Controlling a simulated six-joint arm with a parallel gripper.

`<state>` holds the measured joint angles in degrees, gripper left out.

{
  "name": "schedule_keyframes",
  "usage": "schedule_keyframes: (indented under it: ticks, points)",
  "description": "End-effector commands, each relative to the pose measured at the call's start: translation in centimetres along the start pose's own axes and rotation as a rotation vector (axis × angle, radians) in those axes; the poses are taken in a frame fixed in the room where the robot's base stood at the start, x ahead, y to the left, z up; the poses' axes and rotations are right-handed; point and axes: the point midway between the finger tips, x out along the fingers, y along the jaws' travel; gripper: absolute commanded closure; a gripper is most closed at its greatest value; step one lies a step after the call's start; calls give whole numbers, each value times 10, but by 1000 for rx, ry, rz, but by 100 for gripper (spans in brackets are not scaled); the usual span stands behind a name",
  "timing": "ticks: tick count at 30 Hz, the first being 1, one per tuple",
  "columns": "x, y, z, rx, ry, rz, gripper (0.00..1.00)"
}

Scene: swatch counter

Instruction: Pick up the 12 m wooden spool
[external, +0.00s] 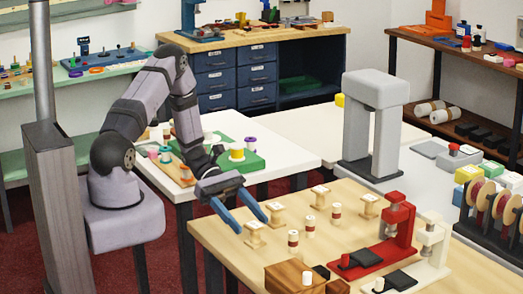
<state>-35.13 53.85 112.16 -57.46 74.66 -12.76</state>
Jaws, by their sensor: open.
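Several small spools stand upright on the light wooden counter (215,240). Some are pale wood with wide flanges, such as the nearest spool (255,238), another spool (276,213) to its right, a back spool (320,196) and a right spool (368,206). Others are narrower with dark red bands, such as one banded spool (293,242) and another banded spool (309,226). No length marking is readable, so I cannot tell which is the 12 m one. My gripper (252,225) has its blue fingers spread and empty, with the tips close to the nearest spool; whether they are around it is unclear.
A red press (396,225) and a white press (432,245) stand at the counter's right. A wooden block (287,278) sits at the front. A grey arch-shaped stand (374,90) is behind. A white table (290,152) with thread reels lies back left.

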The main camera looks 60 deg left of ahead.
Motion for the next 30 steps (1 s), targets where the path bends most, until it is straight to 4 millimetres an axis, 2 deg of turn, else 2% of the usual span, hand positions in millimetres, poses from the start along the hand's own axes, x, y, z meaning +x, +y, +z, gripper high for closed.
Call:
schedule_keyframes:
  ticks: [4,15,20,30]
  points:
    - [2,0,-6,1,0,0,45]
    - [23,0,-5,0,0,-2,45]
    - [26,0,-5,0,0,-2,45]
    - [64,2,-4,-1,0,-5,45]
